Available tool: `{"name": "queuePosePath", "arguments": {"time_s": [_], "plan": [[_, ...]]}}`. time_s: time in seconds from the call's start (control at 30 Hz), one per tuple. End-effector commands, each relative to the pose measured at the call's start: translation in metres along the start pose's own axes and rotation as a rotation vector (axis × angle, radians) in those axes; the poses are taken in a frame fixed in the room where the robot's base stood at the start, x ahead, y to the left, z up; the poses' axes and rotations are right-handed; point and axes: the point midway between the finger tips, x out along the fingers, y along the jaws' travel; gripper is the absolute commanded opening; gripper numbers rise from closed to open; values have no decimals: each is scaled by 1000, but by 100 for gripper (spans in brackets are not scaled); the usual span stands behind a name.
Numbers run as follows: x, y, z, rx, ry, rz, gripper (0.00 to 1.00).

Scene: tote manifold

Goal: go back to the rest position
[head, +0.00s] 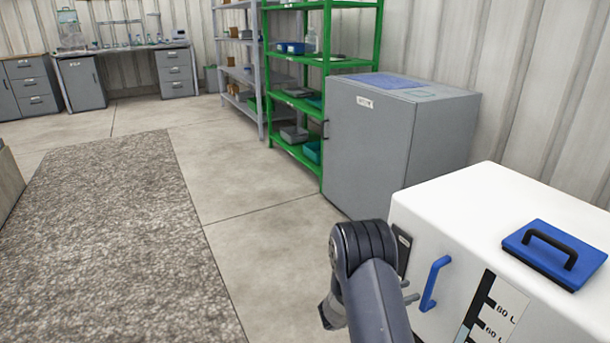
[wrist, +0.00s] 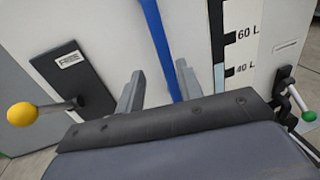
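My gripper (wrist: 160,70) is open, its two grey fingers apart in the wrist view. A blue bar handle (wrist: 158,40) on the front of a white tank runs between and beyond the fingertips; I see no finger closed on it. I cannot tell how far the tips are from the tank face. In the head view my gripper (head: 410,291) is mostly hidden behind my arm, its fingers pointing at the white tank (head: 450,215), just left of the blue handle (head: 434,284).
The tank carries a litre scale (head: 485,312) and a blue lid (head: 555,252) with a black grip. The wrist view shows a yellow-knobbed lever (wrist: 22,114) and a green-knobbed lever (wrist: 308,116). A grey cabinet (head: 380,140) and green shelves (head: 323,100) stand behind. Open floor (head: 260,235) lies left.

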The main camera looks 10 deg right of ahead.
Motion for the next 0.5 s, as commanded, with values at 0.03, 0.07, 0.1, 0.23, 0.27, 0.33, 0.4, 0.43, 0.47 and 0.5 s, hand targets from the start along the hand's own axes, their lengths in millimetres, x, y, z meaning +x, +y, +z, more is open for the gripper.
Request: {"name": "queuePosePath", "arguments": {"time_s": [0.03,0.07,0.1,0.23,0.27,0.33,0.4,0.43,0.47,0.5], "plan": [[12,-1,-3,2,0,-6,35],[18,-1,-3,2,-1,-6,35],[26,-2,-3,3,0,-7,35],[50,-2,-2,2,-1,-6,35],[55,-2,-2,2,-1,-7,35],[65,-2,-2,2,-1,-6,35],[74,-2,-2,1,-1,-7,35],[76,-2,-2,1,-1,-6,35],[79,-2,-1,0,-1,-6,35],[77,-2,0,-1,0,-3,35]]}}
